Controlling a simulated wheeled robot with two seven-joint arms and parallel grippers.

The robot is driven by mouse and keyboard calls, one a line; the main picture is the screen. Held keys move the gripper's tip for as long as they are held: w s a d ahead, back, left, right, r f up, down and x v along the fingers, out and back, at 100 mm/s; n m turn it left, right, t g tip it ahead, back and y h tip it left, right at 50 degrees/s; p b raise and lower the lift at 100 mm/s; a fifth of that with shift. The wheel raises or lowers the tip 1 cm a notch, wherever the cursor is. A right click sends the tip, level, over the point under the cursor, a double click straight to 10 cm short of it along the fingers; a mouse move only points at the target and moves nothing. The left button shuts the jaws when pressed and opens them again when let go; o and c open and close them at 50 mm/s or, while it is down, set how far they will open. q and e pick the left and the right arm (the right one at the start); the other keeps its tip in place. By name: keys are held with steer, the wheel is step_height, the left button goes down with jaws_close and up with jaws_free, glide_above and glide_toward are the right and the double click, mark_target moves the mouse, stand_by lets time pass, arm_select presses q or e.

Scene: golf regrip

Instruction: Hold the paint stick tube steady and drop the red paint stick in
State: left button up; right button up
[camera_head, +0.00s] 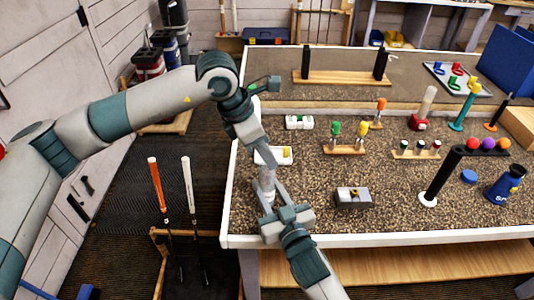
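A small whitish upright cylinder (266,186), possibly the paint stick tube, stands near the bench's left edge, between my two grippers. My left gripper (268,168) points down at its top. My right gripper (270,193) comes from below with its fingers beside the cylinder. The fingers overlap there, so I cannot tell how firmly either one grips. No red stick shows in my grippers.
A white tray with a yellow item (284,155) lies just behind the grippers. A grey block (352,198) sits to their right. A black tube on a white base (442,176) stands farther right. Bare bench top lies between the grey block and the wooden rack.

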arm_select(q)
steer(key=shift+s+a+f, duration=0.15)
steer(key=shift+f, duration=0.25)
arm_select(e)
steer(key=shift+s+r, duration=0.1)
steer(key=shift+r, duration=0.05)
arm_select(q)
steer(key=v, duration=1.2)
steer(key=shift+r, duration=0.45)
steer(key=shift+w, duration=0.2)
arm_select(e)
steer(key=shift+f, duration=0.2)
steer(key=o, duration=1.1)
steer(key=shift+o, duration=0.2)
steer(key=v, duration=1.1)
steer(key=shift+s+d, duration=0.2)
steer(key=shift+s, duration=0.15)
